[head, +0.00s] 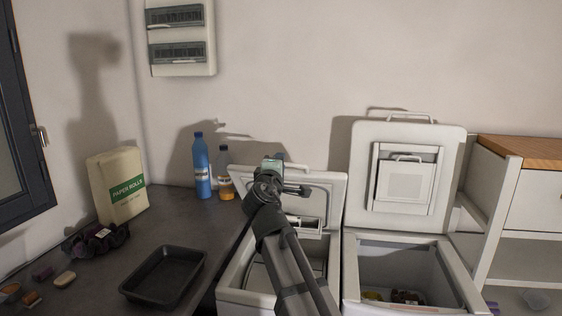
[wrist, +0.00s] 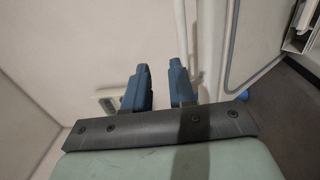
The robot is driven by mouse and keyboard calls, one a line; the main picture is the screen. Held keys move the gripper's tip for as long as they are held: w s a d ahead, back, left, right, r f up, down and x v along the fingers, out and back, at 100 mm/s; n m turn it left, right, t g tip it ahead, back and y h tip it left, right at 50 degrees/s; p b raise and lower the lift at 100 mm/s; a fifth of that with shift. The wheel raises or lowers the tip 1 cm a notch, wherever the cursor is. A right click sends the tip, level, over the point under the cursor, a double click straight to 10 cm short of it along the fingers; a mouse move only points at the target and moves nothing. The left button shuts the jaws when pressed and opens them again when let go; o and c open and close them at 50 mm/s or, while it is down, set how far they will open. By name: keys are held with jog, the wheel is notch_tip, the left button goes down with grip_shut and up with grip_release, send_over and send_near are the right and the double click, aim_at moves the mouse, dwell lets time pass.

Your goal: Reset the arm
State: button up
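My gripper shows in the wrist view (wrist: 160,78) with its two blue fingers apart and nothing between them. In the head view my arm rises from the bottom edge in front of the left toploader (head: 243,285). Its pale green hand is by that toploader's raised lid (head: 335,195); the fingers are mostly hidden there, and I cannot tell whether the hand touches the lid. The right toploader (head: 440,258) stands open with its lid (head: 452,150) upright against the wall.
Left of the toploaders, a dark counter (head: 190,230) holds a black tray (head: 164,274), a paper rolls bag (head: 118,185), a blue bottle (head: 202,167), an amber bottle (head: 226,188) and an egg carton (head: 95,238). A wood-topped shelf (head: 515,147) stands at right. Open room lies above the counter.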

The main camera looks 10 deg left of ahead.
dwell(0.3)
jog(key=s+d+f+m+g+h, duration=0.2)
jog(key=s+d+f+g, duration=0.55)
jog(key=f, duration=1.15)
jog(key=s+d+f+m+g+h, duration=0.2)
jog(key=s+d+f+m+g, duration=0.15)
jog(key=d+f, duration=1.15)
jog(key=s+d+f+m+g+h, duration=0.2)
jog(key=s+d+f+g, duration=0.35)
jog(key=f, duration=1.75)
jog(key=s+d+f+m+g+y, duration=0.3)
jog(key=s+f+m+g, duration=0.1)
jog(key=s+f, duration=0.9)
jog(key=s+d+f+m+g+y, duration=0.2)
jog(key=s+f+m+g, duration=0.3)
jog(key=s+f, duration=0.8)
jog(key=s+m+y, duration=0.1)
jog(key=s, duration=0.7)
jog(key=shift+d+f, duration=0.2)
jog(key=shift+d, duration=0.2)
jog(key=shift+m, duration=0.25)
jog(key=shift+c, duration=0.3)
